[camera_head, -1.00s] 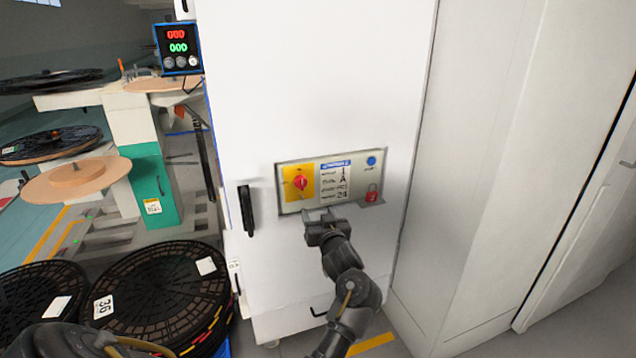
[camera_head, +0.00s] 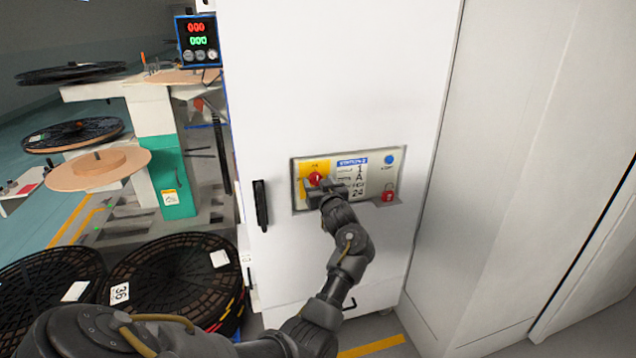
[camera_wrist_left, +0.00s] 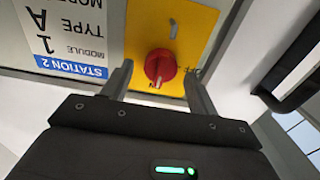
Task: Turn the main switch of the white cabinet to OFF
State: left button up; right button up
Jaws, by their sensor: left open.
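The white cabinet (camera_head: 340,80) fills the middle of the head view. Its control panel (camera_head: 375,165) carries a yellow plate with the red main switch (camera_head: 316,178). My left gripper (camera_head: 318,187) is at the panel, just in front of the switch, and hides the plate's lower part. In the left wrist view the open fingers (camera_wrist_left: 159,75) stand on either side of the red switch knob (camera_wrist_left: 160,66), with a gap on each side. My right gripper is out of view.
A black door handle (camera_head: 261,205) stands left of the panel and also shows in the wrist view (camera_wrist_left: 300,75). Black reels (camera_head: 170,280) are stacked at lower left.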

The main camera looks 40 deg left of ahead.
pick_arm(q)
jog(key=shift+w+a, duration=0.2)
jog(key=shift+a, duration=0.05)
jog(key=shift+c, duration=0.5)
jog(key=c, duration=0.9)
